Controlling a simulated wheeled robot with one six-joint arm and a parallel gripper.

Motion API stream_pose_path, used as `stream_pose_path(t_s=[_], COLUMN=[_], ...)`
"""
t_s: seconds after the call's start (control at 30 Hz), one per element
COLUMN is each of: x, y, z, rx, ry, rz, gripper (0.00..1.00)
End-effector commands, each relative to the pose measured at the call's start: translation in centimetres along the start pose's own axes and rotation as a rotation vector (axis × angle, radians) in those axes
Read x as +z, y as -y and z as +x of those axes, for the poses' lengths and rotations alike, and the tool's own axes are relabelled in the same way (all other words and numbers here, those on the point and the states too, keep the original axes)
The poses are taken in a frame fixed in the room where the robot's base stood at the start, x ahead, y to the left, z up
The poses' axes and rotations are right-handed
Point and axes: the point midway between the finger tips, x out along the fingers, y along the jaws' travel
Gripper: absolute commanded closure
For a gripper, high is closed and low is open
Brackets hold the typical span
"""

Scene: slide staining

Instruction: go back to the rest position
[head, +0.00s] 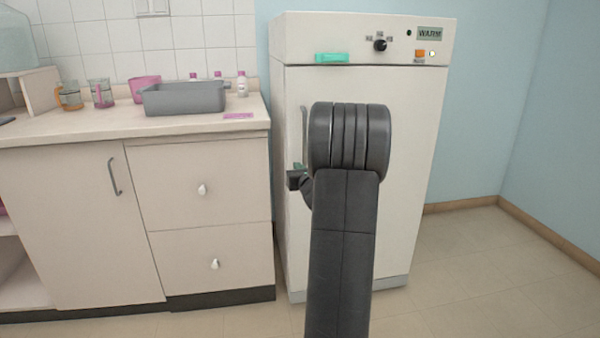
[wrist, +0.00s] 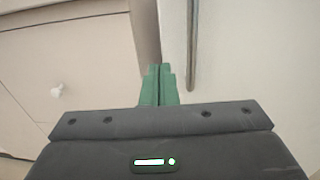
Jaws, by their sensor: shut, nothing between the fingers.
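My gripper (wrist: 159,70) shows in the wrist view with its two green fingers side by side and closed, nothing between them. In the head view my dark arm stands in front of the white cabinet (head: 425,150) and hides most of my gripper; a bit of green finger shows left of the arm. The fingers are in front of the gap between the counter unit and the cabinet, close to the cabinet's vertical door handle (wrist: 192,45). I cannot tell how far apart they are, but no contact shows.
A counter (head: 60,128) with drawers stands at the left, carrying a grey tray (head: 185,98), glass mugs (head: 70,95), a pink beaker (head: 145,88) and small bottles (head: 242,84). The cabinet's panel has a knob (head: 380,45) and a "WARM" display (head: 429,34). Floor at the right (head: 470,270) is clear.

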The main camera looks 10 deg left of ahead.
Motion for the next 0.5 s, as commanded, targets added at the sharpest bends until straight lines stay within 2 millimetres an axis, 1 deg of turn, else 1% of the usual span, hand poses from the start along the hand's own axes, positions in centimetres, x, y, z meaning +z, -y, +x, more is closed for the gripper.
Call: stream_pose_path(t_s=[0.03, 0.2, 0.5], x=[0.1, 0.0, -0.1], y=[0.0, -0.2, -0.2], z=[-0.8, -2.1, -2.5], rx=[-0.001, 0.0, 0.0], ry=[-0.001, -0.001, -0.001], rz=[-0.001, 0.0, -0.001], gripper=[1.0, 1.0, 1.0])
